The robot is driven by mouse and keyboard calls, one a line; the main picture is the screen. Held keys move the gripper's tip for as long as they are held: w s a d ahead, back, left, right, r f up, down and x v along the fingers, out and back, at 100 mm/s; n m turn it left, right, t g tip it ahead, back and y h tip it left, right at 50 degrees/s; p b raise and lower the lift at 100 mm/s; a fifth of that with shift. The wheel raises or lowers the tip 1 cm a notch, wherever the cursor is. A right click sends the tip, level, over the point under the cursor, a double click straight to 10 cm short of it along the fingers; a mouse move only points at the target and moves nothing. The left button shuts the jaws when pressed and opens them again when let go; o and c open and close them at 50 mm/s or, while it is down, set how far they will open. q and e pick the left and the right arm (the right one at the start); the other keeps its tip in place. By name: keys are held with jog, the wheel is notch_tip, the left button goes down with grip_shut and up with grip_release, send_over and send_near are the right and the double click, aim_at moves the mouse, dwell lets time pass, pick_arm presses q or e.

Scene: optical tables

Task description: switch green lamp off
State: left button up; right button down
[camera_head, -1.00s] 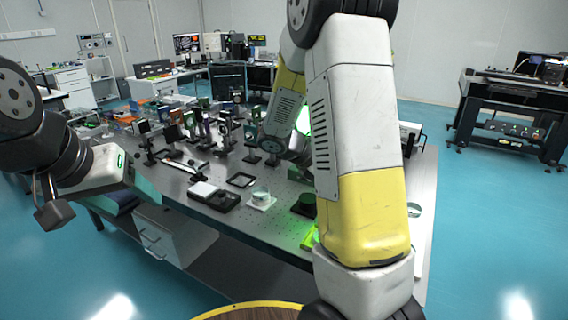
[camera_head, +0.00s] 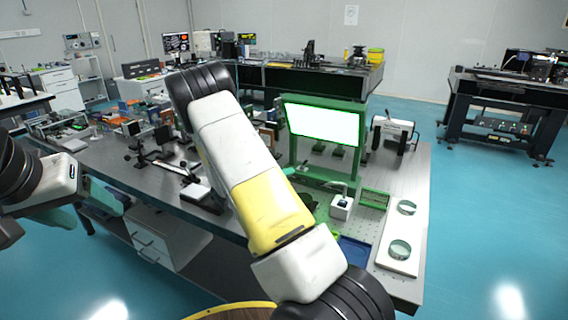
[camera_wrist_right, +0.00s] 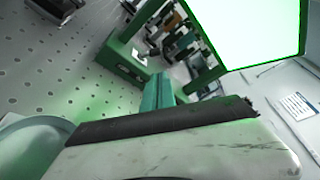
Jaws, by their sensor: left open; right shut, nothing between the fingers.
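The green lamp (camera_head: 329,102) is a green frame around a bright, lit white panel, standing on the table right of centre in the head view. In the right wrist view its lit panel (camera_wrist_right: 255,28) fills the upper right, above its green post and a low green block (camera_wrist_right: 125,64). My right gripper (camera_wrist_right: 158,90) is shut and empty, its teal fingers pointing toward the lamp's lower frame. In the head view, a teal tip beside my right arm (camera_head: 290,169) appears near the lamp's base. My left gripper (camera_head: 103,194) is open and empty at the left, away from the lamp.
The perforated optical table (camera_head: 415,245) holds several optics left of my right arm. A small white box (camera_head: 342,207) stands before the lamp. A white board (camera_head: 398,235) with two round lenses lies at the right. My right arm hides the table's middle.

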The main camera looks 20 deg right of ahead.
aim_at(305, 175)
jog(key=x, duration=1)
